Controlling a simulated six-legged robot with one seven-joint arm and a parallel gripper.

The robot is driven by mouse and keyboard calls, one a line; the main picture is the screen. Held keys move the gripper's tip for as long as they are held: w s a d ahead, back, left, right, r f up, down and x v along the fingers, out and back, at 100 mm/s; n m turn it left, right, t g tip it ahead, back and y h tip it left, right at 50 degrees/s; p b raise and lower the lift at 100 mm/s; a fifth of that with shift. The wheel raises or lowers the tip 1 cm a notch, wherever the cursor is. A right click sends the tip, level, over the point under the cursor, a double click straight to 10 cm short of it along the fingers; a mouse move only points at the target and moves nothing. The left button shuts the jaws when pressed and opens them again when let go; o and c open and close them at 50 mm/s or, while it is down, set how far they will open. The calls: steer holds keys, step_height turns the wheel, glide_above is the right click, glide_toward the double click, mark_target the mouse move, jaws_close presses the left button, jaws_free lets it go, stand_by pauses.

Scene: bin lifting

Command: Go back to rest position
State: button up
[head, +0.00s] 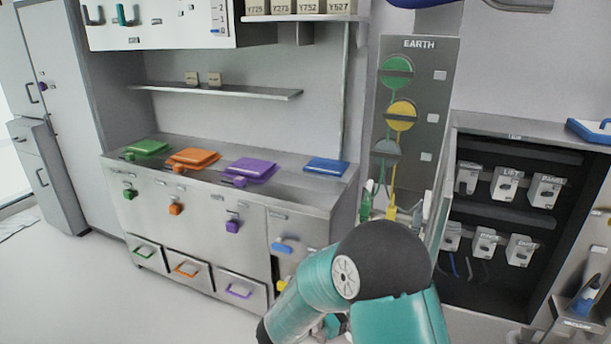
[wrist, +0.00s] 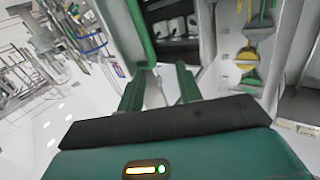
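My gripper (wrist: 160,74) shows in the wrist view as two green fingers standing apart. The gap between them looks empty. Pale floor and a dark shelf unit (wrist: 172,30) lie beyond the fingertips, and the wrist view is tilted. In the head view my teal arm is bent in the lower middle, with a dark rounded joint on top. The fingers cannot be made out there.
An open dark cabinet (head: 505,218) with labelled containers stands right. Open floor (head: 190,318) lies lower left.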

steer(key=w+a+r+n+t+y, duration=0.2)
steer(key=w+r+n+t+y, duration=0.1)
steer(key=w+r+t+y, duration=0.55)
steer(key=s+a+r+n+g+y, duration=0.2)
steer(key=s+a+r+n+y, duration=0.2)
steer(key=s+r+n+y, duration=0.25)
steer(key=s+d+n+g, duration=0.2)
steer(key=s+d+g, duration=0.2)
steer(key=s, duration=0.9)
steer(key=s+d+n+g, duration=0.2)
steer(key=s+d+g, duration=0.1)
steer(key=s, duration=1)
steer(key=shift+d+r+g+y, duration=0.3)
steer(key=shift+d+r+g, duration=0.15)
steer(key=shift+g, duration=0.3)
